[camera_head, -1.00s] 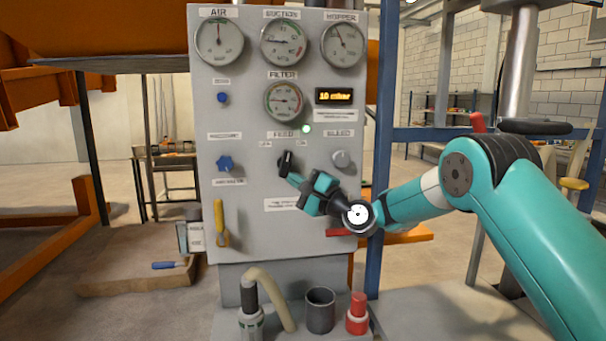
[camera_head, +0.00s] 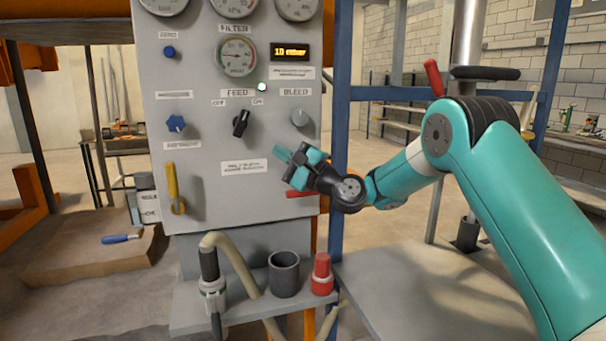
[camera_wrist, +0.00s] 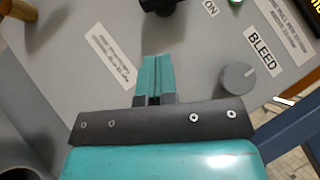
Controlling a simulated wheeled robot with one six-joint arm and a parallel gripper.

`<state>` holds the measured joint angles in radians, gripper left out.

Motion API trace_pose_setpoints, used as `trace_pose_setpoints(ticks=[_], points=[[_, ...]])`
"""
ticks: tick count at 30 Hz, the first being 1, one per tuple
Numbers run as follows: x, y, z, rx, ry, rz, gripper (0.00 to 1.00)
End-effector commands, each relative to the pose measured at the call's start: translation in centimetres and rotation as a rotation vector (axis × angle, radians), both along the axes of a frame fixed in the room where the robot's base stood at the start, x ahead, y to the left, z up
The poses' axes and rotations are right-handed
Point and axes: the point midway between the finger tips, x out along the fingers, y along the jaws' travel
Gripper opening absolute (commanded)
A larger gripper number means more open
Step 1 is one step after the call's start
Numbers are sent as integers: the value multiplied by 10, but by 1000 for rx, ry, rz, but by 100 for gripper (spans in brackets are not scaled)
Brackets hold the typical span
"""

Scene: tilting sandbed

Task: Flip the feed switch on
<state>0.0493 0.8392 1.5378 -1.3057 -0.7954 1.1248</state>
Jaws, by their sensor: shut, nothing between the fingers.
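The feed switch (camera_head: 241,123) is a black rotary knob on the grey panel (camera_head: 200,225), under the FEED label and between the OFF and ON labels. Its upper end leans right, toward ON. A green lamp (camera_head: 262,87) glows above it. My gripper (camera_head: 280,152) is shut and empty, below and right of the switch and apart from it. In the wrist view, my gripper's teal fingers (camera_wrist: 152,75) are together, and part of the black switch (camera_wrist: 160,5) shows at the top edge beyond them.
The grey bleed knob (camera_head: 300,117) is right of the switch, above my gripper. A blue knob (camera_head: 176,123) and a yellow handle (camera_head: 173,188) are on the left. A shelf below holds a dark cup (camera_head: 284,274) and a red-capped item (camera_head: 322,274). A blue post (camera_head: 339,130) stands right of the panel.

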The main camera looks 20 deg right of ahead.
Motion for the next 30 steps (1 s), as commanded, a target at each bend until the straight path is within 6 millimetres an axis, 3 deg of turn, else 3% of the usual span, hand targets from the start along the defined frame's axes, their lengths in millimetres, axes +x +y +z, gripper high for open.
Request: trace_pose_setpoints(ticks=[4, 9, 23, 26, 29, 30], points=[[-21, -23, -14, 0, 3, -4, 0], [-34, -35, -18, 0, 0, -2, 0], [-39, -39, -16, -1, 0, -1, 0], [-45, -30, -12, -46, -10, 12, 0], [-68, -1, -2, -214, -48, 59, 0], [-84, 15, 1, -323, -71, 90, 0]])
